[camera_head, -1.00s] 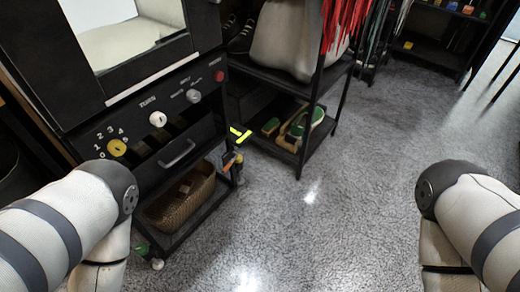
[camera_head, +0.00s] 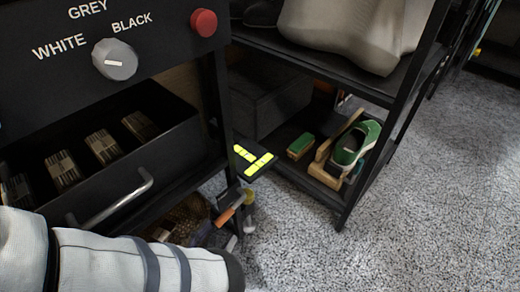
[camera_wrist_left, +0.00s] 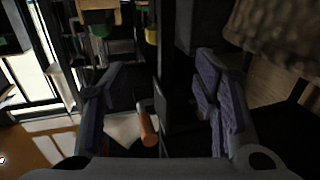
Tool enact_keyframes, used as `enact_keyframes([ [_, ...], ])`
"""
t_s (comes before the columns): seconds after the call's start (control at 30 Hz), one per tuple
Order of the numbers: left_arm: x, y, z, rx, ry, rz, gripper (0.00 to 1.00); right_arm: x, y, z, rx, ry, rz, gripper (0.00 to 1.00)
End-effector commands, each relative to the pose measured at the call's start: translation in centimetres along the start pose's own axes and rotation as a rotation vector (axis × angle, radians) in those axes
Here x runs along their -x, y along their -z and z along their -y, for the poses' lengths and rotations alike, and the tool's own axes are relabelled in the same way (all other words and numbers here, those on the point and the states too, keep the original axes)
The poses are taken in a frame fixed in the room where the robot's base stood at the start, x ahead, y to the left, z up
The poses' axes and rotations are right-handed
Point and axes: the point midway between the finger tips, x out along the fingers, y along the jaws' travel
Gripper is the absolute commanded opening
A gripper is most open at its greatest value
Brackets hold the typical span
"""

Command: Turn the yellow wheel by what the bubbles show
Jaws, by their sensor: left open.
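A dark plate with bright yellow-green bars (camera_head: 254,160) in a T shape sticks out beside the black cabinet in the head view. Any bubbles in the bars are too small to read. My left forearm crosses the lower left of the head view; its gripper does not show there. In the left wrist view, my left gripper (camera_wrist_left: 160,95) has its purple-grey padded fingers apart. An orange-brown handle (camera_wrist_left: 147,128) shows between them; I cannot tell how far off it is. My right gripper is not in view.
The cabinet carries a grey knob (camera_head: 115,60) labelled white, grey and black, and a red button (camera_head: 203,23). An open drawer (camera_head: 180,135) holds several blocks. A rack (camera_head: 345,205) holds a green shoe (camera_head: 355,145). The speckled floor at right is clear.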

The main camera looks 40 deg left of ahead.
Motion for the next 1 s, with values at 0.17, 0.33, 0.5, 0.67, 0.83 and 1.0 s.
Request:
enact_keyframes([
  [0.17, -2.5, 0.0, -0.2, 0.004, -0.004, -0.011, 0.55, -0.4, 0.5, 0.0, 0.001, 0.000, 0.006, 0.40],
  [0.33, -7.0, -0.1, -0.2, 0.003, -0.004, -0.010, 0.55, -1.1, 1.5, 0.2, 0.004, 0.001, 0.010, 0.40],
  [0.5, -10.5, 0.1, -0.2, 0.003, -0.003, -0.008, 0.55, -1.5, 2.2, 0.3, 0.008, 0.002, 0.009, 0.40],
  [0.67, -12.0, 0.1, -0.1, 0.003, -0.003, -0.006, 0.55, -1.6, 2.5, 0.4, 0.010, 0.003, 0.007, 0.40],
  [0.83, -12.1, 0.1, -0.1, 0.002, -0.002, -0.004, 0.55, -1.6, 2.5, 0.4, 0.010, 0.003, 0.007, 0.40],
  [1.0, -12.1, 0.1, -0.1, 0.002, -0.002, -0.004, 0.37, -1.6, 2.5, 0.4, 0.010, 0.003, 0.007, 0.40],
])
